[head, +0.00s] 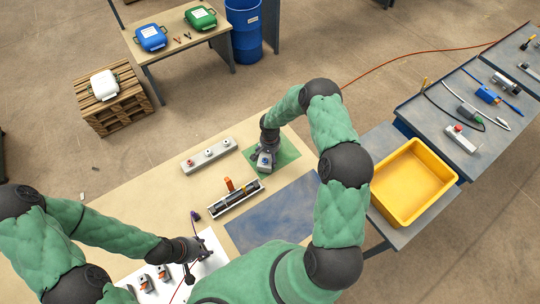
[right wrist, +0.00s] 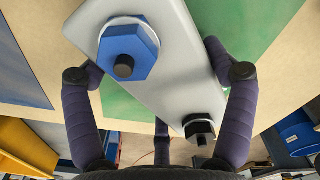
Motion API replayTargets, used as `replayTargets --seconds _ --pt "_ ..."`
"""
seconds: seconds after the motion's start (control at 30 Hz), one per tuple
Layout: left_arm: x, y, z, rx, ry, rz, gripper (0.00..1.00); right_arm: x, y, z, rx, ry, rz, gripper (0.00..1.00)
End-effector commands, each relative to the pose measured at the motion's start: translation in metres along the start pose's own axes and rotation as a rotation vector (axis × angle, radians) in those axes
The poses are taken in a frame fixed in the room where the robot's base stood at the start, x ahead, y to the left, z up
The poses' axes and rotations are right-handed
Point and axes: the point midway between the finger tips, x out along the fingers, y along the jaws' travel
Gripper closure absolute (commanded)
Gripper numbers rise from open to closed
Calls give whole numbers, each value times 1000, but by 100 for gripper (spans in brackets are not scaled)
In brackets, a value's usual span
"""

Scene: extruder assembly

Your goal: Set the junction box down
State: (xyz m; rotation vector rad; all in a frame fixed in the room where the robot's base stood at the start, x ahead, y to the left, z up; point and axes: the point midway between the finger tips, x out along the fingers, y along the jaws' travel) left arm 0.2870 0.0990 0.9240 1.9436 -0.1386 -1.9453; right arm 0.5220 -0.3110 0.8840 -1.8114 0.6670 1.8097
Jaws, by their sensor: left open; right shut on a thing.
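The junction box (right wrist: 170,85) is a light grey block with a blue hexagonal fitting on one end and a black fitting on the other. My right gripper (right wrist: 160,75) is shut on it, with dark fingers on both sides. In the head view the box (head: 264,161) is small and partly covered by my right gripper (head: 265,148). It is over the left part of the green mat (head: 289,151). I cannot tell whether it touches the mat. My left gripper (head: 192,262) is open at the near left, over a white mat (head: 208,264).
A grey strip with several knobs (head: 208,156) and a tray with dark cylinders (head: 235,200) lie left of the green mat. An orange part (head: 229,184) stands by the tray. A blue mat (head: 270,218) is clear. A yellow bin (head: 414,180) stands at right.

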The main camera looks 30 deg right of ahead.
Motion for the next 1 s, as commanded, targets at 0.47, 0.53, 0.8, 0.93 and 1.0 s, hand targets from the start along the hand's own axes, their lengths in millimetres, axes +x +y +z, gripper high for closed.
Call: replayTargets --seconds 0.47,0.53,0.8,0.93,1.0 --pt "4 -1 0 0 0 0 53 3 0 0 0 -1 1 0" --pt "4 -1 0 0 0 0 53 3 0 0 0 -1 1 0" --pt "-5 2 0 0 0 0 53 -10 0 0 0 1 0 0" --pt "-14 5 0 0 0 0 53 -36 0 0 1 1 0 0" --pt "-20 7 1 0 0 0 53 -51 0 0 0 2 0 0"
